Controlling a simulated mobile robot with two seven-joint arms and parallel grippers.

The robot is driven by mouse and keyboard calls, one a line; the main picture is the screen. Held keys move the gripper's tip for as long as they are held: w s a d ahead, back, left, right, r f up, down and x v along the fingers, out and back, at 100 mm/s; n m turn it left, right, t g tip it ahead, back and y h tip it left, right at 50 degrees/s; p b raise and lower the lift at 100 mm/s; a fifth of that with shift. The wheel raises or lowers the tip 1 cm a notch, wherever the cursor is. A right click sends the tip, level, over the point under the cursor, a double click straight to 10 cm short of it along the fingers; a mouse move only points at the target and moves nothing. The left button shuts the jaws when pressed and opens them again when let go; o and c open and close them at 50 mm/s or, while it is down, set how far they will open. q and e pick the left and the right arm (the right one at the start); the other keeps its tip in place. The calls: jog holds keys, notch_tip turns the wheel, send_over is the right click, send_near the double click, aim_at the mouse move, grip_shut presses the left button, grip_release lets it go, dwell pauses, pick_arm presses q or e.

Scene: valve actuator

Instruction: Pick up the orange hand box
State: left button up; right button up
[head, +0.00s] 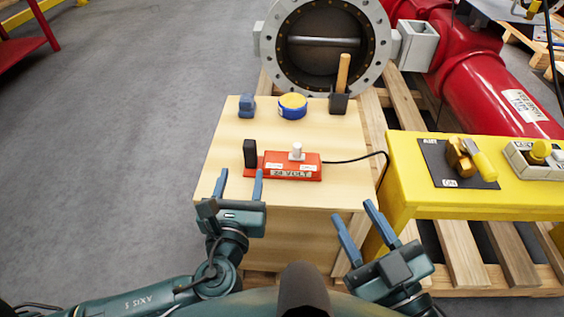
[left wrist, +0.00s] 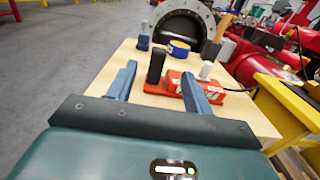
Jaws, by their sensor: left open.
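The orange hand box (head: 310,170) lies on the light wooden table (head: 225,140), with a white knob on top, a "24 VOLT" label and a black cable leaving its right side. A black upright handle (head: 250,153) stands at its left end. It also shows in the left wrist view (left wrist: 227,133), partly hidden by a finger. My left gripper (head: 240,186) is open and empty at the table's front edge, its fingers pointing toward the box's left end. In the left wrist view the black handle (left wrist: 156,66) appears between the fingers. My right gripper (head: 358,231) is open and empty, right of the table's front.
A blue and yellow tape roll (head: 292,106), a small blue object (head: 247,106) and a dark holder with a wooden handle (head: 341,85) stand behind the box. A yellow bench (head: 410,185) with switches is at right. A large flanged valve (head: 270,45) stands behind.

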aim_at(248, 148)
pick_arm(q)
jog(key=w, duration=1.1)
jog(key=shift+f, duration=0.15)
grip_shut()
